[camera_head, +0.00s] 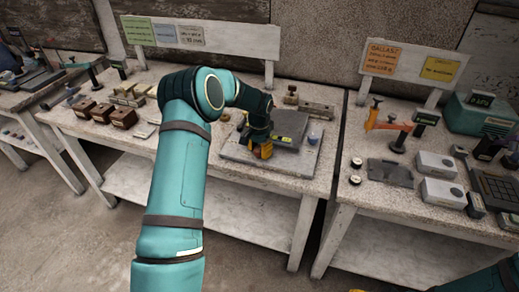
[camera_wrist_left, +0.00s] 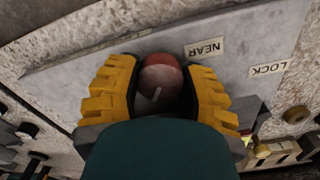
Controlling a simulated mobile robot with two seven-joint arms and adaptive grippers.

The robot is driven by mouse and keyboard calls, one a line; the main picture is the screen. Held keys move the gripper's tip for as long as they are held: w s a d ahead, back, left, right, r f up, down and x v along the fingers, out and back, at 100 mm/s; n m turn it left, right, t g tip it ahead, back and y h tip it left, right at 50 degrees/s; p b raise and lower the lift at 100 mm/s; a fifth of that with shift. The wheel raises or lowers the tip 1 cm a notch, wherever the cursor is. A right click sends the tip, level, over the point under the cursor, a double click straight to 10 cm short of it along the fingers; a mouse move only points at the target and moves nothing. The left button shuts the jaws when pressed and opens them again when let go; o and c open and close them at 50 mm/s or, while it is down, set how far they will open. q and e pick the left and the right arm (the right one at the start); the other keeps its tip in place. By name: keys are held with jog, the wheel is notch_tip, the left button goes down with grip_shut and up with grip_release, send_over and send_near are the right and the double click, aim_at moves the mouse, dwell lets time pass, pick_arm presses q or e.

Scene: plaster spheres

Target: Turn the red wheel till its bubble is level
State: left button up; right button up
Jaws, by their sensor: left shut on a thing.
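The red wheel (camera_wrist_left: 162,78) shows in the left wrist view as a round, dull red knob with a pale mark on its face. My left gripper (camera_wrist_left: 164,88) is shut on it, with one yellow ridged finger on each side. In the head view my left gripper (camera_head: 263,150) reaches down onto a grey plate (camera_head: 235,153) on the middle bench and hides the wheel. I cannot make out the bubble in either view. Only small yellow bits at the head view's bottom edge may belong to my right gripper; its jaws cannot be read.
The plate carries "NEAR" (camera_wrist_left: 205,48) and "LOCK" (camera_wrist_left: 269,69) labels. A dark block with a yellow label (camera_head: 287,128) is close beside the gripper. Brown blocks (camera_head: 103,113) lie to the left. The right bench holds an orange-armed balance (camera_head: 388,125) and grey boxes (camera_head: 443,192).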

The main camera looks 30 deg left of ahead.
aim_at(259, 149)
pick_arm(q)
jog(key=shift+f+m, duration=0.1)
jog(key=shift+m, duration=0.7)
jog(key=shift+s, duration=0.1)
jog(key=o, duration=1.2)
jog(key=shift+r, duration=0.2)
jog(key=shift+w+a+r, duration=0.1)
jog(key=shift+w+r, duration=0.1)
jog(key=shift+r, duration=0.35)
jog(key=shift+s+r, duration=0.2)
jog(key=shift+r, duration=3.1)
